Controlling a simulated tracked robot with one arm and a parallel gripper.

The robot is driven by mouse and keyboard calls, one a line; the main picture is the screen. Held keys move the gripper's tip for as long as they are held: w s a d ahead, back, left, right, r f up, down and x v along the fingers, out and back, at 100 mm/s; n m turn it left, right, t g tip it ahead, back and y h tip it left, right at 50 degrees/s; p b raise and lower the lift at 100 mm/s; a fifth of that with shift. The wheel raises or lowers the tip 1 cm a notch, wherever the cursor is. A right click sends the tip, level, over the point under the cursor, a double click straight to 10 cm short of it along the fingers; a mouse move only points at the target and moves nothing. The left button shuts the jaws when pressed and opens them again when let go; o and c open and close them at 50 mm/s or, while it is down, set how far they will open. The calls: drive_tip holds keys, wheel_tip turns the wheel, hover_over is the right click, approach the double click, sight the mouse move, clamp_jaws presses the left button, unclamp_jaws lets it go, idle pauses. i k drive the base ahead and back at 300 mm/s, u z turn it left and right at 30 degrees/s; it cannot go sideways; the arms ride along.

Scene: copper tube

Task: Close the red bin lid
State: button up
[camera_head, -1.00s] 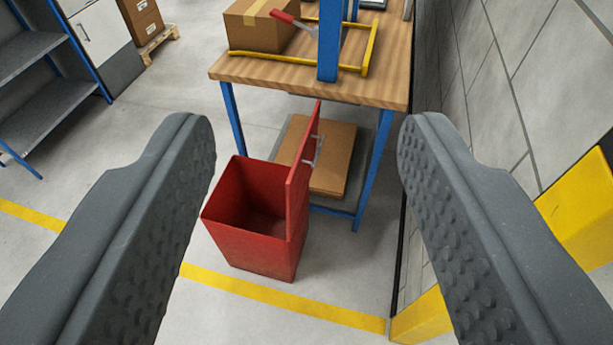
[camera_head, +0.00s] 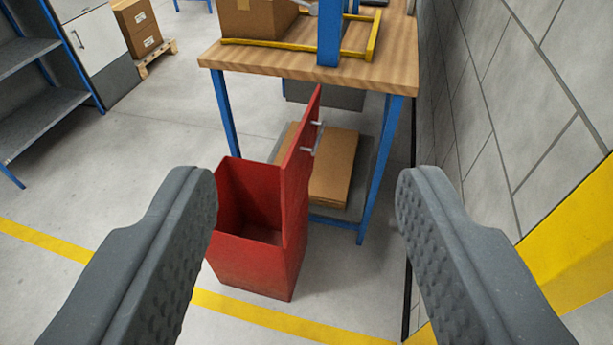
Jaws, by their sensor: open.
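The red bin (camera_head: 262,262) stands on the floor in the middle of the view, in front of a workbench. It is open at the top and its inside looks empty. Its red lid (camera_head: 296,190) stands upright along the bin's right side, with a metal handle (camera_head: 315,138) on the lid's right-hand face. My gripper (camera_head: 306,190) is open and empty, with one dark ribbed finger at each side of the picture. The bin shows between the fingers and lies beyond them. The left finger covers a little of the bin's left edge. I see no contact.
The wooden-topped workbench (camera_head: 290,66) with blue legs stands behind the bin, with flat cardboard (camera_head: 335,165) on its lower shelf. A grey block wall (camera_head: 495,100) with a yellow guard (camera_head: 570,235) closes the right. Shelving (camera_head: 40,85) stands far left; floor between is clear.

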sight(297, 167)
drive_tip(key=u, duration=0.05)
drive_tip(key=k, duration=0.5)
drive_tip(key=z, duration=0.55)
drive_tip(key=i, duration=1.4)
drive_tip(key=u, duration=0.6)
